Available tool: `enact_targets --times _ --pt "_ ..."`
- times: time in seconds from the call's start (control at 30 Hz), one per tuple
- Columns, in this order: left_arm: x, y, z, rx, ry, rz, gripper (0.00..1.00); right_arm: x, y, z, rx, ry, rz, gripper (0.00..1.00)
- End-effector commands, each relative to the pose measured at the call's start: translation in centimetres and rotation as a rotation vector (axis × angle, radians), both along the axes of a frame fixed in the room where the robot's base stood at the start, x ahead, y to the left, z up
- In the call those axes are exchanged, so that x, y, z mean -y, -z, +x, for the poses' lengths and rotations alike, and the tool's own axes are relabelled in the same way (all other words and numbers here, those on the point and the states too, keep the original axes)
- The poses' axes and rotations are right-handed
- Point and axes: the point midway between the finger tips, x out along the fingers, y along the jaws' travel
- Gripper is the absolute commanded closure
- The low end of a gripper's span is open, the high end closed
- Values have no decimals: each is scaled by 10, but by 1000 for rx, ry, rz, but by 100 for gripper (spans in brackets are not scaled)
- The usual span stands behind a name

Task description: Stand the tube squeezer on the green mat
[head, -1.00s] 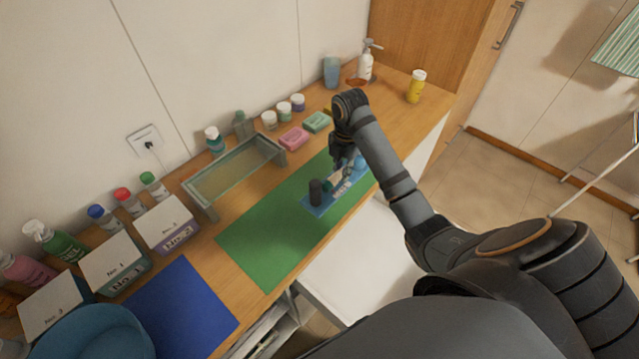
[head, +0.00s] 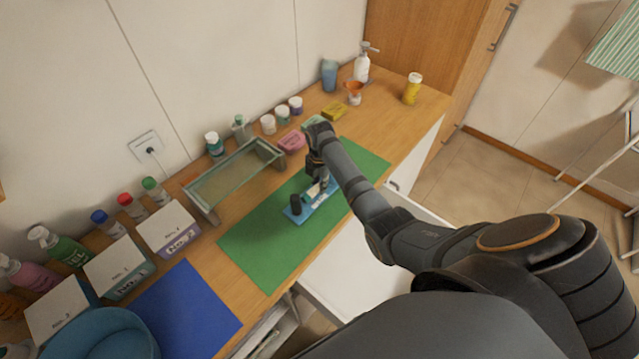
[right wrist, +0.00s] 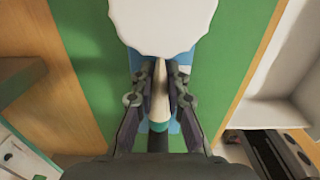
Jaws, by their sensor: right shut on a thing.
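The tube squeezer (head: 315,206) has a light blue base, a dark upright cylinder at its left end and a whitish part on top. It is over the middle of the green mat (head: 258,246); whether its base touches the mat I cannot tell. My right gripper (head: 321,189) points down and is shut on the squeezer. In the right wrist view, my fingers (right wrist: 159,88) close around a pale narrow piece with a teal end, and a white scalloped disc partly hides the light blue base. My left gripper is not in view.
A glass-like rack (head: 232,178) stands behind the mat's left part. A pink soap (head: 291,142) and several small jars are behind the mat. A blue mat (head: 186,308) and labelled boxes (head: 168,228) are to the left. The green mat's left part is bare.

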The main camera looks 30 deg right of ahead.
Motion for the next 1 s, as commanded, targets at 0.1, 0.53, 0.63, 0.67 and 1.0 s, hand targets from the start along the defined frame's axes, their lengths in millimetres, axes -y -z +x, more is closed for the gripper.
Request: enact_targets --times 0.1,0.53,0.63,0.67,1.0 --pt "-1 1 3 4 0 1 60 0 2 0 1 0 0 100" --pt "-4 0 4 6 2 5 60 0 2 0 0 0 1 64" --pt "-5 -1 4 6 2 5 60 0 -2 0 0 0 0 64" --pt "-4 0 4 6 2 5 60 0 -4 0 1 0 0 64" --pt "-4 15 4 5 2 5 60 1 -77 1 5 1 0 64"
